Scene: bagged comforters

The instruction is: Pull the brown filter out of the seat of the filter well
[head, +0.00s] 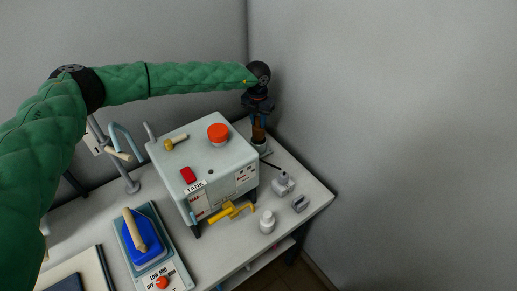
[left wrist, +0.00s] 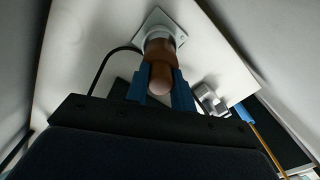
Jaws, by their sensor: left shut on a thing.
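The brown filter (head: 258,133) stands at the back right corner of the table, behind the tank. My left gripper (head: 259,121) points down over it, its blue fingers on either side. In the left wrist view the brown filter (left wrist: 160,72) has a rounded end and sits between the blue fingers (left wrist: 160,88), which are shut on it. The filter well (left wrist: 168,30) shows as a grey square base at the filter's far end. In the head view the well (head: 263,150) is partly hidden by the tank. I cannot tell how deep the filter sits. My right gripper is not in view.
The grey tank (head: 215,160) with a red cap stands close in front of the well. A white bottle (head: 267,222), small grey fittings (head: 283,184) and a yellow-handled tool (head: 232,210) lie nearby. A dark cable (left wrist: 103,70) runs to the well. Walls stand close behind.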

